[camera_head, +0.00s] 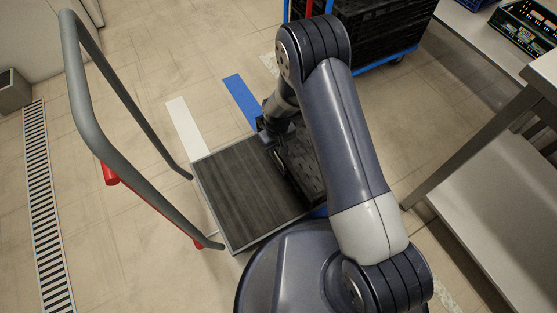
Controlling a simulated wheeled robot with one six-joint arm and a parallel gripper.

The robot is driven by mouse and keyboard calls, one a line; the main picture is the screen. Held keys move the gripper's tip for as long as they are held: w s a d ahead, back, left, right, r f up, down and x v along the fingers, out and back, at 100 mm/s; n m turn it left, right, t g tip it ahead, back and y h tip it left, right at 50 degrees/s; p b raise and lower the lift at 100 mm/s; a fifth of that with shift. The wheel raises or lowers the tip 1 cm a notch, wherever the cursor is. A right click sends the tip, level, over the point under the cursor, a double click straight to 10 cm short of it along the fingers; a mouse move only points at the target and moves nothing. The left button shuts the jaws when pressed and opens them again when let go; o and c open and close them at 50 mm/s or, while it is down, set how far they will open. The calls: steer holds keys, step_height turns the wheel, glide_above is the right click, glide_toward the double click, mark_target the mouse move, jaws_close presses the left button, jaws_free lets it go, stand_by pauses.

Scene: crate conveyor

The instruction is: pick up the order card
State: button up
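I cannot make out an order card in this view. My gripper (272,133) is low near the middle, beside and partly over a black crate (304,172). My own arm covers much of the gripper and of the crate, so I cannot tell whether the fingers are open, shut or holding something.
A grey tubular handle (78,95) with red parts (110,174) rises left of the platform. A blue-framed trolley with black crates (385,25) stands behind. A metal table (500,45) with a green crate (526,26) is at right.

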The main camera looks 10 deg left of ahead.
step_height(320, 180, down, 4)
steer(key=shift+b, duration=0.6)
steer(key=shift+c, duration=0.3)
jaws_close()
